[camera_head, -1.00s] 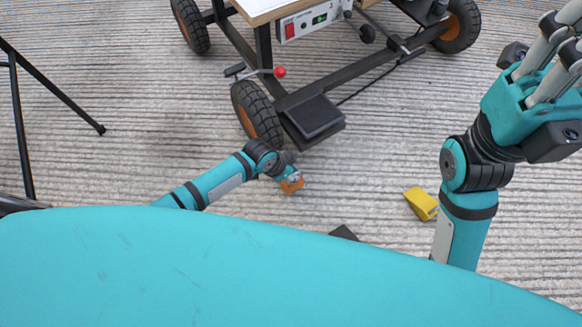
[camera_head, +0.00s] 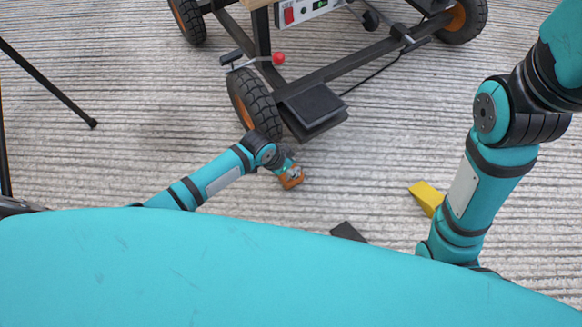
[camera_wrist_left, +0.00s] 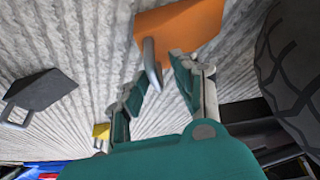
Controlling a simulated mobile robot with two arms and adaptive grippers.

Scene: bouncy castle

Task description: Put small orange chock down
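The small orange chock (camera_head: 291,179) is at the end of my left arm, low over or on the ground near the cart's front wheel. In the left wrist view the orange chock (camera_wrist_left: 190,24) lies just beyond the fingertips, with its metal handle reaching back between them. My left gripper (camera_wrist_left: 158,78) has its fingers apart, with a gap on either side of the handle. In the head view the left gripper (camera_head: 286,170) is small and partly hidden by its wrist. My right gripper is outside the frames; only its arm shows at the right.
A cart with a black-tyred wheel (camera_head: 253,102) and a black step-like block (camera_head: 312,108) stands just beyond the left gripper. A yellow chock (camera_head: 426,197) and a black chock (camera_head: 347,231) lie on the ribbed ground. A black tripod leg (camera_head: 55,85) stands at left.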

